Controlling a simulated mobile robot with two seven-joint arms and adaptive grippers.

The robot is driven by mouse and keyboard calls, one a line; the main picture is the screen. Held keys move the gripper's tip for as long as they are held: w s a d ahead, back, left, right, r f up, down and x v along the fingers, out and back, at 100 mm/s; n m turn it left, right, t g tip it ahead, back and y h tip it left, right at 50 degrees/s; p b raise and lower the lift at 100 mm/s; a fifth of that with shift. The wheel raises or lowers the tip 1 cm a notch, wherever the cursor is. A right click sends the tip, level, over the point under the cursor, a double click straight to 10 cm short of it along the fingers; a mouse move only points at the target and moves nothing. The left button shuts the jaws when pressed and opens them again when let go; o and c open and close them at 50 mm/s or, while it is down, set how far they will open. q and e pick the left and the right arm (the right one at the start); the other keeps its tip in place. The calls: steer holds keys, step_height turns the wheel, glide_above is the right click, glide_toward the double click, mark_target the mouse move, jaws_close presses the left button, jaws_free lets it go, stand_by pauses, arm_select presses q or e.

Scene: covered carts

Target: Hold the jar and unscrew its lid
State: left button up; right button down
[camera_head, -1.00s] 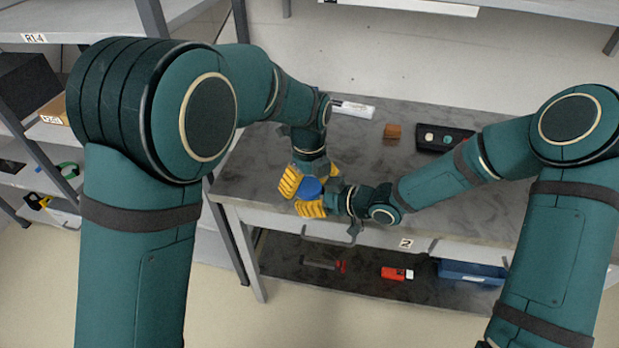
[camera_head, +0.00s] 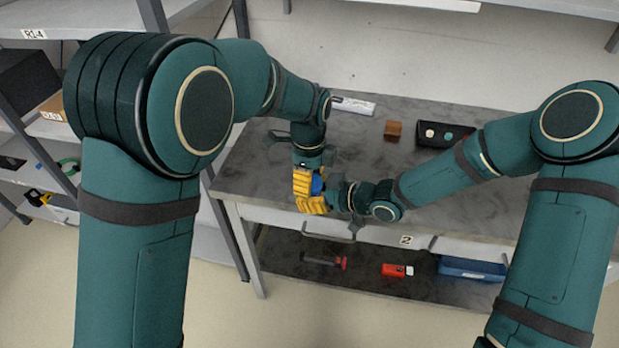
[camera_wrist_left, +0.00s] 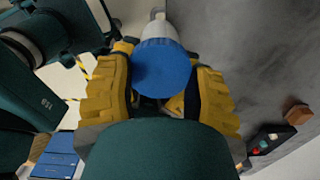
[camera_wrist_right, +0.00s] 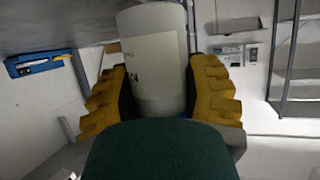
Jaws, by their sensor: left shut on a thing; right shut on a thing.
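The jar's blue lid (camera_wrist_left: 162,68) lies between the yellow fingers of my left gripper (camera_head: 309,180), which is shut on it. The pale grey jar body (camera_wrist_right: 155,55), with a cream label, lies between the fingers of my right gripper (camera_wrist_right: 160,82), which is shut on it. In the head view only a small part of the lid (camera_head: 317,185) shows, and the fingers hide most of the jar. Both grippers meet near the table's front left corner. The lid appears to be at the jar's end, but I cannot tell whether its thread is loose.
The grey table (camera_head: 260,178) has clear room in its middle. A white marker-like item (camera_head: 353,106), a brown block (camera_head: 393,130) and a black tray (camera_head: 440,136) with small discs stand at its back. A lower shelf holds a red item (camera_head: 394,271) and a blue case (camera_head: 470,269).

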arm_select(q)
steer(key=n, duration=0.6)
steer(key=shift+w+d+n, duration=0.1)
steer(key=shift+d+n, duration=0.05)
steer(key=shift+n, duration=0.15)
steer(key=o, duration=1.2)
